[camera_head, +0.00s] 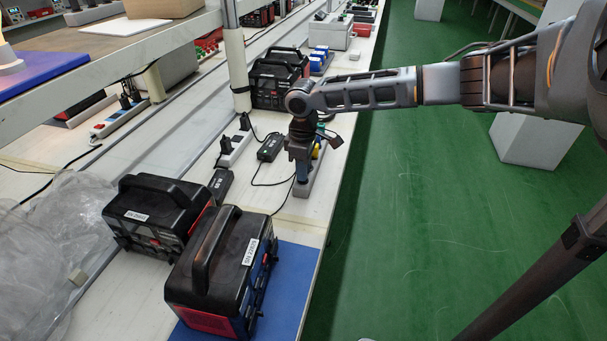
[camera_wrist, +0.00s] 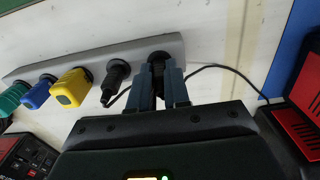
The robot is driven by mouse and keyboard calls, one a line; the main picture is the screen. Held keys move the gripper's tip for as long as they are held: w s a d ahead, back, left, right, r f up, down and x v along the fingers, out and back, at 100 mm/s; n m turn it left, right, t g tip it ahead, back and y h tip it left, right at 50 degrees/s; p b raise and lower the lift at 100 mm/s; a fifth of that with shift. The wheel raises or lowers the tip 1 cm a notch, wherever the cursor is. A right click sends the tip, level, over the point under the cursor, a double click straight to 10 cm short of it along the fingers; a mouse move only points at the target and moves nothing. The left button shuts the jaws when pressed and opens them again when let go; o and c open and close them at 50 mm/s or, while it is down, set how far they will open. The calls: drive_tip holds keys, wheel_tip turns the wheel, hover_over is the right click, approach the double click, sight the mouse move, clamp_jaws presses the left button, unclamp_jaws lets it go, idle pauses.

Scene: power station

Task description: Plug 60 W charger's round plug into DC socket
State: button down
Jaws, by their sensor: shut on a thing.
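My gripper (camera_head: 302,168) reaches down to a grey holder strip (camera_head: 310,184) on the white bench. In the wrist view its blue-grey fingers (camera_wrist: 159,88) are shut on a black plug at the right end of the strip (camera_wrist: 60,66). The plug is mostly hidden between the fingers, and it seems to be still seated in the strip. A thin black cable runs off to the right. Another black plug (camera_wrist: 116,76) stands beside it. Black charger bricks (camera_head: 270,148) (camera_head: 221,184) lie on the bench. Two power stations (camera_head: 157,212) (camera_head: 222,275) stand at the front; no DC socket can be made out.
Yellow (camera_wrist: 70,88), blue (camera_wrist: 40,92) and green (camera_wrist: 12,98) plugs stand further left along the strip. A clear plastic bag (camera_head: 50,265) lies at the left. More power stations (camera_head: 278,78) stand behind. Green floor is open to the right.

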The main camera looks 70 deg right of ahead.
drive_tip(key=shift+r+p, duration=2.65)
drive_tip(key=shift+r, duration=0.35)
